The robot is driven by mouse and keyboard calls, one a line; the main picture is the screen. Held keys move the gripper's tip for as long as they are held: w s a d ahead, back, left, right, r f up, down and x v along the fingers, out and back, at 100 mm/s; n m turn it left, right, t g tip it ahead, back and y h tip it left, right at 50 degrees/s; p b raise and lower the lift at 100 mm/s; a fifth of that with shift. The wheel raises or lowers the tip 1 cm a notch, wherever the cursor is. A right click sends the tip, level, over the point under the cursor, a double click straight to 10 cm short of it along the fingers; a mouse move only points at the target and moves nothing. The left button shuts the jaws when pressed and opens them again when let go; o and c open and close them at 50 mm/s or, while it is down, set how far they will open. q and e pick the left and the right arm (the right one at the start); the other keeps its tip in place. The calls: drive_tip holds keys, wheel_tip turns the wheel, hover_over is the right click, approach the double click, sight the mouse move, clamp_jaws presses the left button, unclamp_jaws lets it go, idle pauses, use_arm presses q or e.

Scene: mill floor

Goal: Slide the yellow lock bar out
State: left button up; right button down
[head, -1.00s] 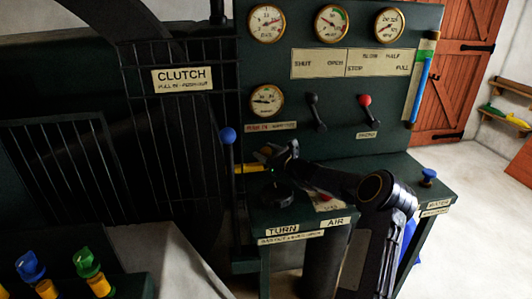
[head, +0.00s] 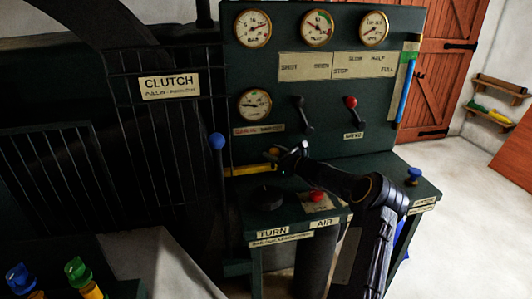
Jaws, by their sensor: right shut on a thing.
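The yellow lock bar (head: 247,170) lies level at the front of the green machine, just right of the blue-knobbed lever (head: 217,143). A good length of it shows. My right gripper (head: 278,160) is shut at the bar's right end, with a bit of yellow showing at its fingers. The fingers are small and dark, so their exact hold is hard to make out. The bar's left end is hard to see against the dark guard. My left gripper is not in view.
Below the gripper is a shelf with a dark round knob (head: 265,198) and a red button (head: 316,196). A control panel (head: 300,130) with gauges and two levers rises behind. Floor at the right is clear.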

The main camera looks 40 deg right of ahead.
drive_tip(key=shift+s+d, duration=0.1)
drive_tip(key=shift+d, duration=0.15)
drive_tip(key=c, duration=1.2)
unclamp_jaws()
drive_tip(key=shift+c, duration=0.2)
drive_tip(key=o, duration=0.3)
drive_tip(key=shift+s+d, duration=0.1)
drive_tip(key=s, duration=0.7)
drive_tip(key=shift+s+d+b, duration=0.25)
drive_tip(key=shift+s+b, duration=0.15)
